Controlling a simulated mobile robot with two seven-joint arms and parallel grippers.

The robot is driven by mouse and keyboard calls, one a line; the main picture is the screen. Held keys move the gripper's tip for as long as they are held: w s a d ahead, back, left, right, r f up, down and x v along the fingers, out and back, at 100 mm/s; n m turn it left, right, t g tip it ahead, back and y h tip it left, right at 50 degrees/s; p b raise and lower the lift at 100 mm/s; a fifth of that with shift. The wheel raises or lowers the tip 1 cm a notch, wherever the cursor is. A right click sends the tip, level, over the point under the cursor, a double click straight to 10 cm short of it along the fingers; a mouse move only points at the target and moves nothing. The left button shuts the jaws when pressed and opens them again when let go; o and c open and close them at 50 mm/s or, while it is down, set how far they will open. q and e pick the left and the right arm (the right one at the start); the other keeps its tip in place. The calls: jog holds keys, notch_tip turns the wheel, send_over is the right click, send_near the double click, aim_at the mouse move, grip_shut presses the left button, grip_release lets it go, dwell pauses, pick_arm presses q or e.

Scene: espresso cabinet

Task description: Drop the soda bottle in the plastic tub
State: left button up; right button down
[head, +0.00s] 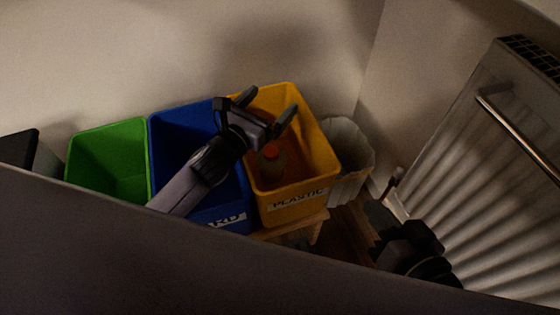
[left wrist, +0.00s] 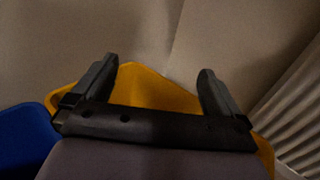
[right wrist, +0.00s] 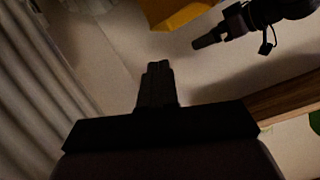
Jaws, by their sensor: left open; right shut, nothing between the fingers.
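The yellow plastic tub (head: 310,165), with a "PLASTIC" label on its front, stands at the right of a row of bins in the head view. The soda bottle (head: 270,168), with an orange-red cap, is inside it, partly hidden below my left gripper. My left gripper (head: 266,106) is open and empty above the tub. The left wrist view shows its spread fingers (left wrist: 156,85) with the yellow tub (left wrist: 150,88) behind. My right gripper (right wrist: 158,75) is shut and empty in the right wrist view, low and apart from the tub.
A blue bin (head: 175,135) and a green bin (head: 105,150) stand left of the tub. A pale waste basket (head: 345,150) stands close on its right. A ribbed radiator (head: 480,190) with a metal rail is at the right. A dark surface edge (head: 200,270) crosses the foreground.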

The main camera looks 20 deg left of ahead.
pick_arm(q)
jog(key=p+v, duration=0.1)
jog(key=v, duration=0.5)
jog(key=shift+s, duration=0.2)
pick_arm(e)
jog(key=shift+s+d+f+h, duration=0.15)
jog(key=shift+d+h, duration=0.25)
jog(key=shift+d, duration=0.2)
